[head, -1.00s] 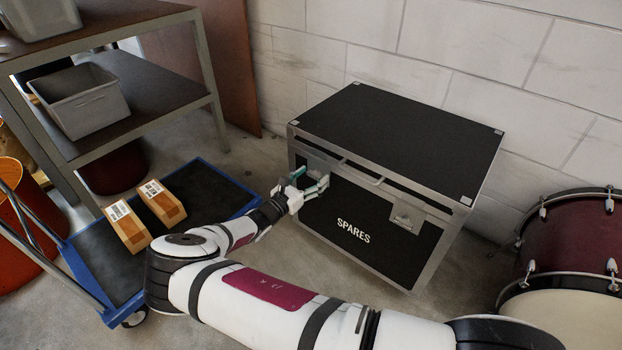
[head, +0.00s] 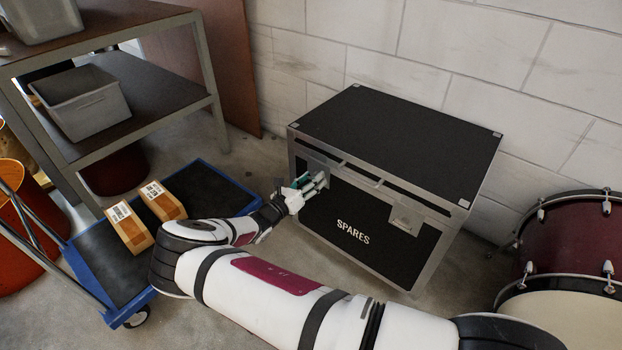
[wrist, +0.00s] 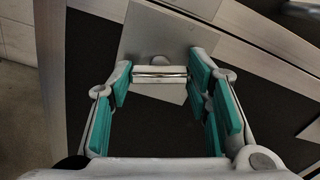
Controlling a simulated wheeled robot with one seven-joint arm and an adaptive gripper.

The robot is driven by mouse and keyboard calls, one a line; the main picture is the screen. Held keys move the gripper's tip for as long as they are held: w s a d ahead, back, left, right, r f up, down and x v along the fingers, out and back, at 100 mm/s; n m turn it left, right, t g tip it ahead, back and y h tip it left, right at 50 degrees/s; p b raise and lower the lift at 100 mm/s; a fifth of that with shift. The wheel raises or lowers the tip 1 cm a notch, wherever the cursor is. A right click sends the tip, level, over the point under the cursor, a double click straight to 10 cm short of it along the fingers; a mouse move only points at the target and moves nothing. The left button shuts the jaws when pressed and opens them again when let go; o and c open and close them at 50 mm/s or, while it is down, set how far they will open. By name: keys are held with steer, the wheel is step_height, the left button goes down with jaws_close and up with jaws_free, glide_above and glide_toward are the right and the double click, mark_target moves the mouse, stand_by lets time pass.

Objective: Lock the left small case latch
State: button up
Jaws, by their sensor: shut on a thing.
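The black case (head: 395,130) marked SPARES stands on the floor by the wall, its lid down. My gripper (head: 319,181) is at the left part of its front face, over the left latch, which it mostly hides in the head view. In the wrist view the left latch shows as a metal plate (wrist: 150,35) with a raised crossbar (wrist: 160,74). The teal finger pads of my gripper (wrist: 160,82) are on either side of this crossbar and shut on it. Whether the latch is locked cannot be told.
The right latch (head: 406,220) is on the same front face. A blue trolley (head: 215,180) with two cardboard boxes (head: 128,228) stands to the left, beside a shelf (head: 150,100) with grey bins. Drums (head: 570,250) stand at the right. Bare floor lies before the case.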

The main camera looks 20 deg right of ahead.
steer(key=shift+n, duration=7.3)
steer(key=o, duration=1.2)
steer(key=shift+c, duration=0.2)
steer(key=shift+a, duration=0.1)
steer(key=v, duration=1.2)
